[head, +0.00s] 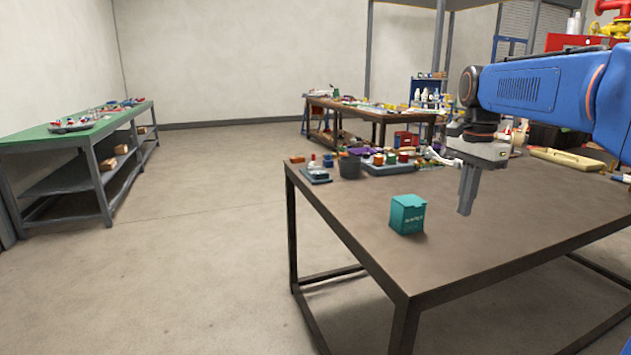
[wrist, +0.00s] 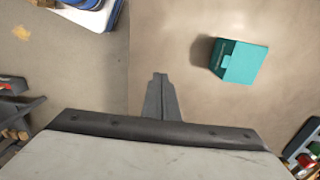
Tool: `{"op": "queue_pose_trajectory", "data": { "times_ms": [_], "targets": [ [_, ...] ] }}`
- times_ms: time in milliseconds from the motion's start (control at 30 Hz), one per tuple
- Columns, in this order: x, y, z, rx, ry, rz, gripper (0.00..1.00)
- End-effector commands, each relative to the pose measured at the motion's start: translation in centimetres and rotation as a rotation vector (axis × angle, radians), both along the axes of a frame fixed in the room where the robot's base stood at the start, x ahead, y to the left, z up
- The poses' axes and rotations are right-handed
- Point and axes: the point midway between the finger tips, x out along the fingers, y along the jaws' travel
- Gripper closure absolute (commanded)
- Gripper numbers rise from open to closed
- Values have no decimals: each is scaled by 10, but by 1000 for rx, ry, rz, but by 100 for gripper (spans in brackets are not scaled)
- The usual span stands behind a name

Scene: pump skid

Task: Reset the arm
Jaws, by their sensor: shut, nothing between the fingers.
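My blue arm (head: 540,85) reaches in from the right in the head view. My gripper (head: 465,211) points down above the brown table and is empty. Its fingers are together, and they also show closed in the wrist view (wrist: 160,78). A teal box (head: 407,214) stands on the table to the left of my gripper, apart from it. The box also shows in the wrist view (wrist: 239,61), to the upper right of the fingertips.
The brown table (head: 490,255) is clear around the box at its front. Along its far edge stand a dark cup (head: 349,167), a tray with coloured parts (head: 388,168) and a tan case (head: 567,159). A green-topped bench (head: 60,131) stands at the left wall.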

Motion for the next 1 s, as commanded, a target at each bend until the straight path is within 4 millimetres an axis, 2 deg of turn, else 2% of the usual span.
{"op": "queue_pose_trajectory", "data": {
  "times_ms": [267,567,767,1000],
  "targets": [
    [-17,5,-4,-4,-25,71,100],
    [-49,14,-16,-13,-67,202,100],
    [-85,23,-32,-31,-118,353,100],
    [-145,35,-69,-76,-198,614,100]
  ]
}}
